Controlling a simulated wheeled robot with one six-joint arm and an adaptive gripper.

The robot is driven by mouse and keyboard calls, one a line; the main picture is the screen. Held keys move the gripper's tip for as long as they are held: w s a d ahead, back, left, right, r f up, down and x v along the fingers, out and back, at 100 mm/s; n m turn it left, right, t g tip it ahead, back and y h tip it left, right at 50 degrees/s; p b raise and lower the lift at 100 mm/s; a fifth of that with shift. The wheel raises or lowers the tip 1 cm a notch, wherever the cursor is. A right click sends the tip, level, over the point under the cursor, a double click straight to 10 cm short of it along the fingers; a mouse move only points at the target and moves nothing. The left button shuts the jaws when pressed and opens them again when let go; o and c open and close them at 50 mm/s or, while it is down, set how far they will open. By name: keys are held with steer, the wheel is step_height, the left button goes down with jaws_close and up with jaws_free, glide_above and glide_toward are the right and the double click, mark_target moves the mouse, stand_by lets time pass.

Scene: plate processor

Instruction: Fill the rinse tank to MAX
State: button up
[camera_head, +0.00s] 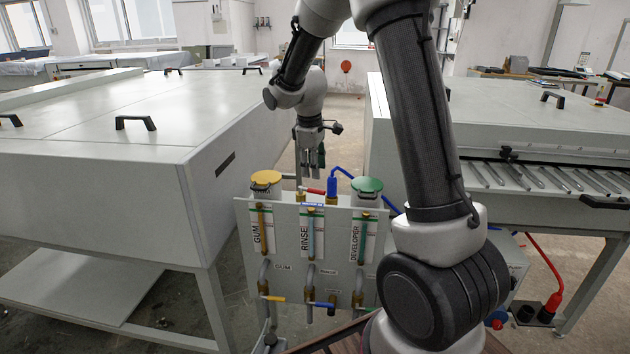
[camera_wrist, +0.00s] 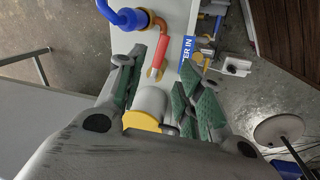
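The plumbing panel (camera_head: 285,222) carries gauges labelled GUM, RINSE and DEVELOPER. The rinse gauge (camera_head: 311,236) is the middle one; its level and any MAX mark are too small to read. A red valve lever (camera_head: 315,191) lies along the panel top beside the blue water hose (camera_head: 333,184). In the wrist view, the lever (camera_wrist: 158,55) runs from the brass fitting near the hose (camera_wrist: 122,15) toward my gripper. My gripper (camera_head: 313,164) points down above the panel. Its green-padded fingers (camera_wrist: 163,88) are apart, with the lever's end between or just beyond them; contact cannot be told.
A yellow cap (camera_head: 266,178) and a green cap (camera_head: 367,186) flank the lever. Yellow (camera_head: 273,299) and blue (camera_head: 322,305) valve handles sit low on the panel. Large machines (camera_head: 150,130) and (camera_head: 520,130) stand left and right, with an open aisle behind the panel.

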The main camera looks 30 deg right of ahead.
steer(key=r, duration=0.4)
steer(key=shift+s+a, duration=0.25)
steer(key=shift+s, duration=0.05)
stand_by(1.4)
